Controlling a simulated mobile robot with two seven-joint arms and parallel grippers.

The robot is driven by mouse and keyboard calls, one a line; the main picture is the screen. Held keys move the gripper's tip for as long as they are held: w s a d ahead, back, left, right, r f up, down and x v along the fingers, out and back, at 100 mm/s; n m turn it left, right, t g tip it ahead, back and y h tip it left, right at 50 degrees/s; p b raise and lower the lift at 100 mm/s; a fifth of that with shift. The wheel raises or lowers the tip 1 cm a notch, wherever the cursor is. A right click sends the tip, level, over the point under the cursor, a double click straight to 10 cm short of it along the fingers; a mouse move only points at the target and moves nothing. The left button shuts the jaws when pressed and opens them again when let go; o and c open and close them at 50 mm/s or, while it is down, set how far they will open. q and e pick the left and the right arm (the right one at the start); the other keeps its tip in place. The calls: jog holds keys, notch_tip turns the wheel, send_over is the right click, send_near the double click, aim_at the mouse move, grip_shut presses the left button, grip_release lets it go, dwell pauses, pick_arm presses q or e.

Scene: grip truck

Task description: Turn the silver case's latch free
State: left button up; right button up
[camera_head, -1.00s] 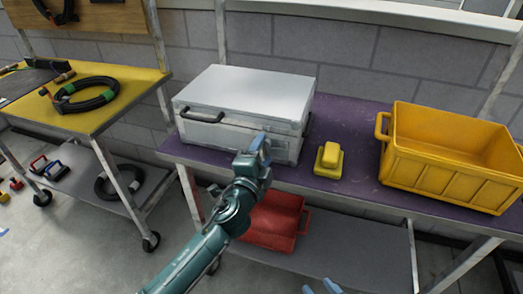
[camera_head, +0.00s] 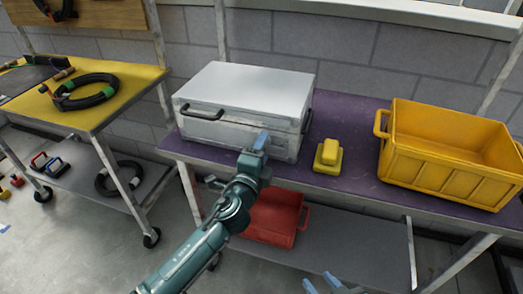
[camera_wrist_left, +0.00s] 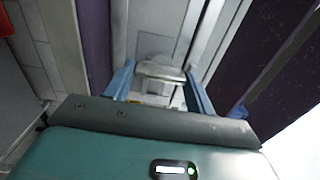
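The silver case (camera_head: 245,95) lies closed on the purple shelf top, with a black handle (camera_head: 203,112) on its front. In the head view my left gripper (camera_head: 262,141) is at the right part of the case's front, and its blue fingers hide what lies behind them. In the left wrist view the two fingers of the left gripper (camera_wrist_left: 160,85) stand apart on either side of a silver latch (camera_wrist_left: 160,71) on the case (camera_wrist_left: 145,28). I see gaps between fingers and latch. My right gripper (camera_head: 322,284) shows only by blue fingertips at the bottom edge, spread apart.
A yellow block-like object (camera_head: 328,156) stands on the purple top (camera_head: 355,125) right of the case, and a yellow crate (camera_head: 445,170) is further right. A red bin (camera_head: 272,218) sits on the lower shelf. A yellow-topped cart (camera_head: 60,118) with coiled cable stands at left.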

pick_arm(q)
jog(key=o, duration=0.4)
jog(key=shift+o, duration=0.2)
jog(key=v, duration=1.3)
pick_arm(e)
jog(key=shift+f, duration=0.15)
pick_arm(q)
jog(key=shift+a, duration=0.1)
jog(key=s+a+f+n+g+y+p, duration=0.1)
jog(key=s+a+f+n+g+p, duration=0.1)
jog(key=s+a+f+n, duration=0.3)
jog(key=s+a+f+n+g+y+p, duration=0.1)
jog(key=s+a+f+n+g+p, duration=0.2)
jog(key=s+f+n, duration=0.4)
jog(key=s+a+n+g, duration=0.1)
jog(key=s+a+n, duration=0.1)
jog(key=n, duration=0.4)
jog(key=shift+s+a+f+n+g, duration=0.25)
jog(key=shift+s+n+g, duration=0.05)
jog(key=shift+s+n, duration=0.1)
pick_arm(e)
jog(key=shift+s+d+r+h, duration=0.2)
jog(key=shift+d+r+h, duration=0.4)
jog(key=shift+d+r, duration=0.25)
